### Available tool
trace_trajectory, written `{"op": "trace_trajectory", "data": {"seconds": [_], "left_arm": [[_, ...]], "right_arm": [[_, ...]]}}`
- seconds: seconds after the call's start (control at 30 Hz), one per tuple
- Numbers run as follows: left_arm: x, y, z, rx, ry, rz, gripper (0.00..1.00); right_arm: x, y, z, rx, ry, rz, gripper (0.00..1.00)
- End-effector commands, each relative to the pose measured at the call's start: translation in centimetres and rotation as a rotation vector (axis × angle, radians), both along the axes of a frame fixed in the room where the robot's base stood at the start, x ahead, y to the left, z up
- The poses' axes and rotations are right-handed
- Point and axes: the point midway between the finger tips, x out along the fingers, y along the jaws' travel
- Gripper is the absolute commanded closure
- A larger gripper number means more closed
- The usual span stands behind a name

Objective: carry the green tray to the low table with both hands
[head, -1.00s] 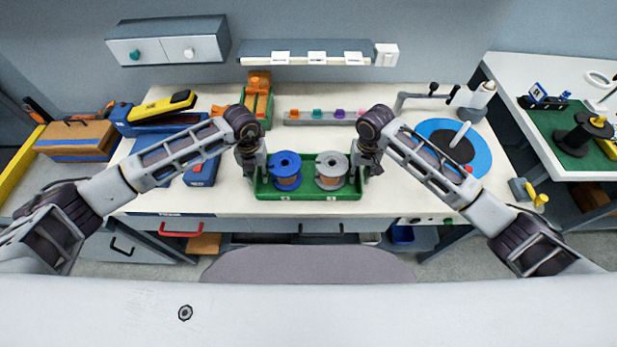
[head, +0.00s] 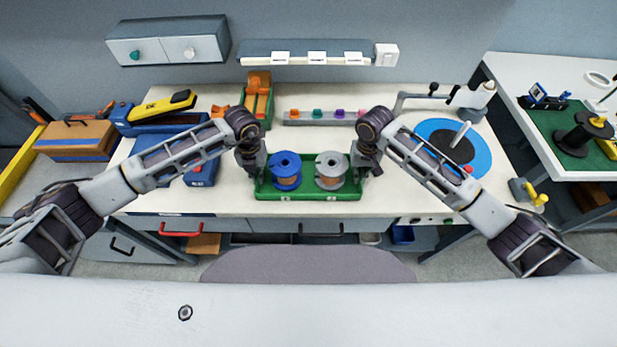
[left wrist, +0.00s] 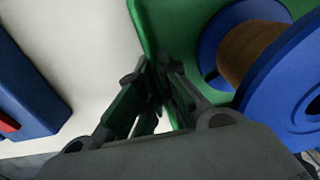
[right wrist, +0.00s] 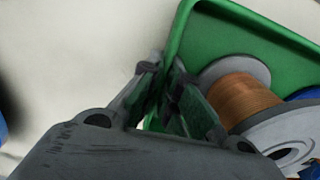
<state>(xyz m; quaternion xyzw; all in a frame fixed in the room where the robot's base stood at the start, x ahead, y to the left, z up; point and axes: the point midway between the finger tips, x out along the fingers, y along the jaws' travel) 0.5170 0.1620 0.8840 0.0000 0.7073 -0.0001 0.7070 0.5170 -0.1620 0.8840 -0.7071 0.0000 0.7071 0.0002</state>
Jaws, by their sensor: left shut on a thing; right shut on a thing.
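The green tray (head: 308,194) is at the front edge of the white workbench. It holds a blue spool (head: 286,169) on the left and a grey spool (head: 331,170) on the right, both wound with copper-coloured wire. My left gripper (head: 256,174) is shut on the tray's left wall; the left wrist view shows its fingers (left wrist: 158,95) closed about the green rim, beside the blue spool. My right gripper (head: 366,172) is shut on the right wall; its fingers (right wrist: 160,85) pinch the rim in the right wrist view. I cannot tell whether the tray touches the bench.
A blue device (head: 200,172) stands left of the tray. A blue round plate (head: 476,158) with a crank is at the right. A rack of coloured knobs (head: 322,116) is behind. A grey rounded seat (head: 306,264) is in front of the bench. A side table (head: 575,174) stands far right.

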Motion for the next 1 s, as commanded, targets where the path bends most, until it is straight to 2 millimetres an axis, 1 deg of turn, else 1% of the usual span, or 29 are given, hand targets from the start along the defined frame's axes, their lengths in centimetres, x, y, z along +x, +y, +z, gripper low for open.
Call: {"op": "trace_trajectory", "data": {"seconds": [0.47,1.0], "left_arm": [[0.1,0.0,0.6,-0.001,-0.003,0.000,1.00],[0.1,0.0,2.2,-0.001,-0.003,0.000,1.00]], "right_arm": [[0.1,0.0,0.6,0.001,-0.003,0.000,1.00],[0.1,0.0,2.2,0.001,-0.003,-0.001,1.00]]}}
